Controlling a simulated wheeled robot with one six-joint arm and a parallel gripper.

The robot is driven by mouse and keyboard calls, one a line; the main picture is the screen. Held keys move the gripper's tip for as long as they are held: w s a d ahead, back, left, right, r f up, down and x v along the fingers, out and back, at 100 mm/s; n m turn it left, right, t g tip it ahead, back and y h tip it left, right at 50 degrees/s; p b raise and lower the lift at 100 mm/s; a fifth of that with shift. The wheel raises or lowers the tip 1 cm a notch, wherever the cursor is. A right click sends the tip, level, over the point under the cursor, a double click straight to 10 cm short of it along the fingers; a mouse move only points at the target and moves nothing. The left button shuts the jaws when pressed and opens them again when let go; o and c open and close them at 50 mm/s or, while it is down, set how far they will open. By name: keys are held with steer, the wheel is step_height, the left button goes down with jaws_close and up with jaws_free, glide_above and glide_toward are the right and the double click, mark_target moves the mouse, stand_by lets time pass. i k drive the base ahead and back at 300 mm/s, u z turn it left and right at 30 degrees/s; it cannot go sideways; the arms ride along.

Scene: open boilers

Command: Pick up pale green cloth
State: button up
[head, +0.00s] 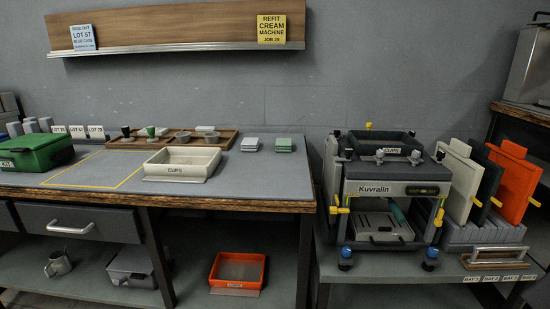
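A pale green cloth (284,145) lies folded into a small square on the grey worktop, near its right end. A similar pale grey-white folded cloth (250,145) lies just left of it, with a small gap between them. Nothing covers the green cloth. My gripper is not in the head view.
A cream tray labelled CUPS (182,164) stands left of the cloths. Behind it is a wooden tray (222,136) with small tools and cups. A Kuvralin machine (392,189) stands on a lower bench to the right. The worktop in front of the cloths is clear.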

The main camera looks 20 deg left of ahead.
mark_target(282, 146)
steer(key=u, duration=1.1)
steer(key=i, duration=1.85)
steer(key=z, duration=0.6)
